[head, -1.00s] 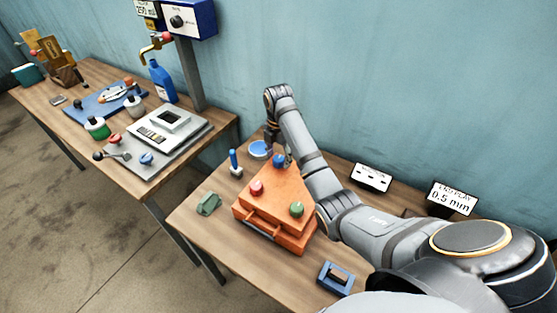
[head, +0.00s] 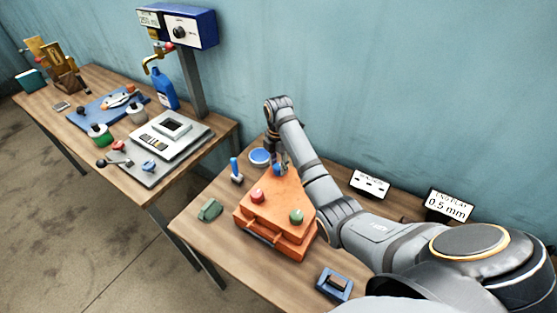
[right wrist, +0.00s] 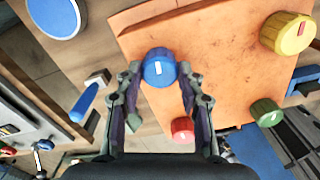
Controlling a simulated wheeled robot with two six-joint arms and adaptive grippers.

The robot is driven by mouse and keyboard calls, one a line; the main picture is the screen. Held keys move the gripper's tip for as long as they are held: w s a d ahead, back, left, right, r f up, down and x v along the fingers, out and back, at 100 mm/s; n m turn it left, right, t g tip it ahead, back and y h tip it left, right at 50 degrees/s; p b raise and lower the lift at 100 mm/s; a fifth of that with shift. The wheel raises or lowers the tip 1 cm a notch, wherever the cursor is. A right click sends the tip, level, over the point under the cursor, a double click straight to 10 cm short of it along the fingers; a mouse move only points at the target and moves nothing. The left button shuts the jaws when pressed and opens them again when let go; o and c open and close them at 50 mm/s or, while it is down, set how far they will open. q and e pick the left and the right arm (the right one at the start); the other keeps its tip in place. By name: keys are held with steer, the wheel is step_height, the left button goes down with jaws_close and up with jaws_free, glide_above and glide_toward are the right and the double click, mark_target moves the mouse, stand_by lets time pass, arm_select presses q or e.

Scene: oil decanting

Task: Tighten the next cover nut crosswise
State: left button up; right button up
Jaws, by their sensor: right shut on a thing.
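The orange cover (head: 270,210) is on the right-hand bench, with coloured nuts on top. The red nut (head: 257,195) and green nut (head: 296,216) stand clear at the front. The blue nut (head: 278,169) is at the back corner, partly hidden by my right gripper (head: 279,160). In the right wrist view, my right gripper (right wrist: 158,80) is shut on the blue nut (right wrist: 159,68), which has a white mark. A yellow nut (right wrist: 288,33) shows there at another corner; my arm hides it in the head view. My left gripper is not in view.
A blue round dish (head: 260,156) and a blue-handled tool (head: 236,170) stand near the cover. A green item (head: 210,210) lies left and a blue block (head: 334,284) lies at the front. Two signs (head: 370,184) (head: 449,206) stand by the wall.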

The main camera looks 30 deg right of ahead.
steer(key=m+p, duration=0.1)
steer(key=p, duration=0.1)
steer(key=m+p, duration=0.4)
steer(key=shift+r, duration=0.25)
steer(key=m+p, duration=0.2)
steer(key=m, duration=0.1)
steer(key=shift+f, duration=0.15)
steer(key=m, duration=0.2)
steer(key=shift+f+m, duration=0.15)
steer(key=shift+m, duration=0.25)
steer(key=m, duration=0.8)
steer(key=shift+m, duration=1.9)
steer(key=o, duration=1.2)
